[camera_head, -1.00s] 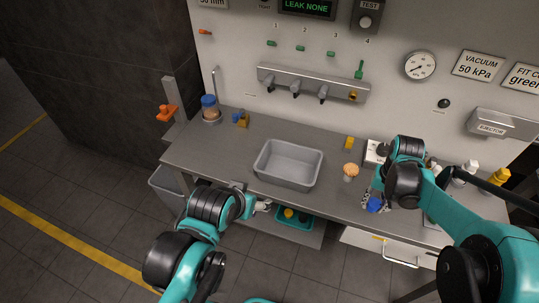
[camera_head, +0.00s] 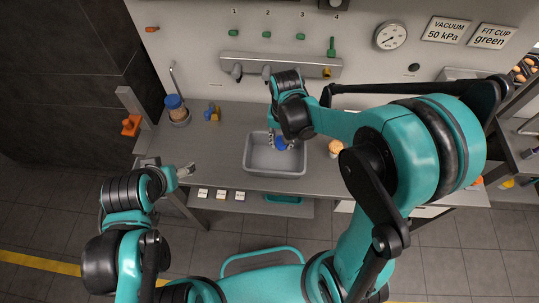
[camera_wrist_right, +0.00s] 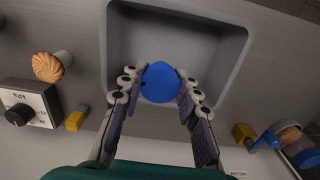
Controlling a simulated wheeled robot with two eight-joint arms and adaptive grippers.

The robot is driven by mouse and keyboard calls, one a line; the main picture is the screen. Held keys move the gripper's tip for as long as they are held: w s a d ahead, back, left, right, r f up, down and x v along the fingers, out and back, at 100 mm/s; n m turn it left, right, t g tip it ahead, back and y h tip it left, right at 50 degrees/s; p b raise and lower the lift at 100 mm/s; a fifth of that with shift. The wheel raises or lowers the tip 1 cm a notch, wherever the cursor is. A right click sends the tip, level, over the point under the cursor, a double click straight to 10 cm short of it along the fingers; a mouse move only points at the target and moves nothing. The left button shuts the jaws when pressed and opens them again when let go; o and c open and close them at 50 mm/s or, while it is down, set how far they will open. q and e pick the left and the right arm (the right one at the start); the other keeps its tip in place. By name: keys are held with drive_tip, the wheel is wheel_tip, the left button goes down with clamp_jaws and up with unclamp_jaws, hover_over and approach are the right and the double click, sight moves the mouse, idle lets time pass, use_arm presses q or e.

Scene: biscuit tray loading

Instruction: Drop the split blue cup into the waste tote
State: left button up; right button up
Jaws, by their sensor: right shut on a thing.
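The blue cup (camera_wrist_right: 160,82) is gripped between the fingers of my right gripper (camera_wrist_right: 160,92) in the right wrist view. The head view shows this gripper (camera_head: 284,141) over the open grey tub (camera_head: 275,173) on the bench, with a bit of the blue cup (camera_head: 281,144) visible below it. The wrist view shows the tub (camera_wrist_right: 238,40) beneath the cup; its floor looks empty where visible. Any split in the cup cannot be made out. My left gripper (camera_head: 185,171) is near the bench's front left edge, with no object visible in it.
An orange-topped item (camera_head: 335,148) stands right of the tub. A teal tray (camera_head: 283,199) and small white boxes (camera_head: 221,195) are below the bench top.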

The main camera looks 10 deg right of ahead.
wheel_tip(320, 180, down, 5)
drive_tip(key=b, duration=0.3)
drive_tip(key=shift+r, duration=0.1)
drive_tip(key=o, duration=1.3)
wheel_tip(320, 180, up, 12)
